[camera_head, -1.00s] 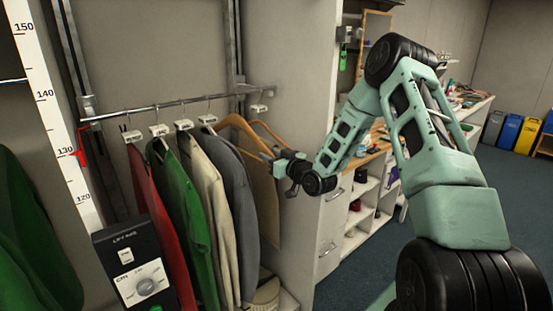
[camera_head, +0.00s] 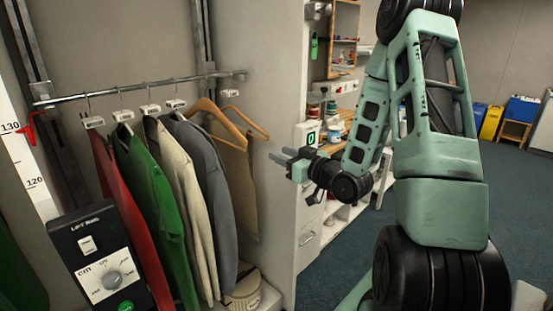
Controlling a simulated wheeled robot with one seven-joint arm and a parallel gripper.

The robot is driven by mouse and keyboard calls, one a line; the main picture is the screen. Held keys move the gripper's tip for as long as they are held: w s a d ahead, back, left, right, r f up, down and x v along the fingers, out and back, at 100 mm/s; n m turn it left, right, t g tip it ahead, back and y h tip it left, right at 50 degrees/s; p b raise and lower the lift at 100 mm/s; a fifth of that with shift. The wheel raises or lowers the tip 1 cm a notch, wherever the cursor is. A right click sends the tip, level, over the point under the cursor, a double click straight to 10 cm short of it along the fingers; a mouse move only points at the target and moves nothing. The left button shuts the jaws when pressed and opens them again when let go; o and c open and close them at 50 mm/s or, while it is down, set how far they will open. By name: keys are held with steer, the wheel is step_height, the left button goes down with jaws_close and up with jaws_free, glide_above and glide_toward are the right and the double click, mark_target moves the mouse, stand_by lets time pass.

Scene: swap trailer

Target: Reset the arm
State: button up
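My gripper (camera_head: 283,163) is at the end of my green-and-black arm, right of the clothes rail and in front of the pale cabinet side. Its two fingers point left and stand apart with nothing visible between them. It is clear of the hanging garments. The elbow of my arm rises at the upper right and is partly cut off by the top edge.
A metal rail (camera_head: 140,91) holds a red (camera_head: 125,220), a green (camera_head: 155,205), a cream (camera_head: 185,195) and a grey (camera_head: 208,180) garment, and wooden hangers (camera_head: 230,122). A control box (camera_head: 100,262) stands at lower left. Open carpet (camera_head: 445,185) lies to the right.

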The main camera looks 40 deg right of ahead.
steer(key=shift+s, duration=0.2)
steer(key=a+f+n+g+y, duration=0.1)
steer(key=a+f+n+g, duration=0.15)
steer(key=a, duration=0.55)
steer(key=a+f+n+g, duration=0.1)
steer(key=a+g, duration=0.3)
steer(key=a, duration=0.4)
steer(key=a+f+n+g+y, duration=0.1)
steer(key=a+g, duration=0.2)
steer(key=a, duration=0.4)
steer(key=s+a+r+n+g+h, duration=0.1)
steer(key=s+a+g, duration=0.3)
steer(key=s, duration=0.8)
steer(key=s+a+r+n+g+h, duration=0.1)
steer(key=s+a+g, duration=0.3)
steer(key=s+a, duration=0.5)
steer(key=s+r+n, duration=0.1)
steer(key=s, duration=0.2)
steer(key=shift+s, duration=0.35)
steer(key=shift+g, duration=0.25)
